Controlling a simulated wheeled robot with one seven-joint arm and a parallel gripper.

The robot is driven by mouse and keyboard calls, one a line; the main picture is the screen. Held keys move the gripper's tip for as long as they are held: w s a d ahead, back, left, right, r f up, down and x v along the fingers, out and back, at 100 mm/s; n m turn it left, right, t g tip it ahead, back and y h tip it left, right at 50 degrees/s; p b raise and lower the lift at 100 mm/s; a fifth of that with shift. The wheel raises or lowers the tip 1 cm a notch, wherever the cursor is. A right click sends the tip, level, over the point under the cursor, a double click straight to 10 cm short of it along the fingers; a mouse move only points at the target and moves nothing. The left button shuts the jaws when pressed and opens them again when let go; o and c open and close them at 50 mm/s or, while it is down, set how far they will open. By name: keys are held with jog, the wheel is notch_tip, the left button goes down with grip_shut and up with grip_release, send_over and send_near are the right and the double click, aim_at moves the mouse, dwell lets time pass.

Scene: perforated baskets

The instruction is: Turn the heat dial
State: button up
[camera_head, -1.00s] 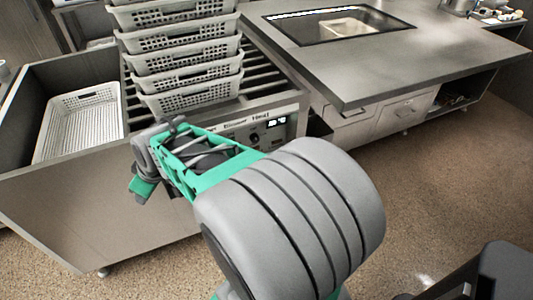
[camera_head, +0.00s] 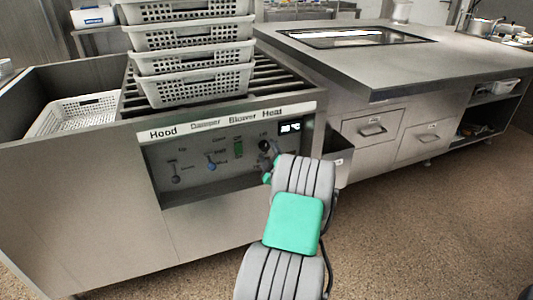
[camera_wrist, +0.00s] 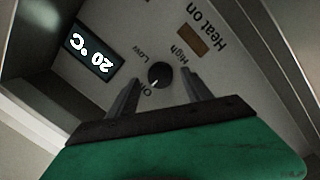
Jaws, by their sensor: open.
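The heat dial (camera_wrist: 160,75) is a round black knob with a small white mark, in the wrist view on a grey panel marked Off, Low and High. It also shows in the head view (camera_head: 265,146) below the word Heat, just above the end of my arm. My gripper (camera_wrist: 156,88) is open, its two dark fingers on either side of the dial at its near edge. I cannot tell whether they touch it. The display (camera_wrist: 93,51) beside the dial reads 20 °C and appears upside down in the wrist view. In the head view my arm hides most of my gripper.
Stacked perforated baskets (camera_head: 195,87) stand on the slatted top. A drawer cabinet (camera_head: 372,128) stands to the right.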

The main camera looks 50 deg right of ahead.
jog(key=shift+x, duration=0.8)
jog(key=shift+c, duration=0.4)
grip_shut()
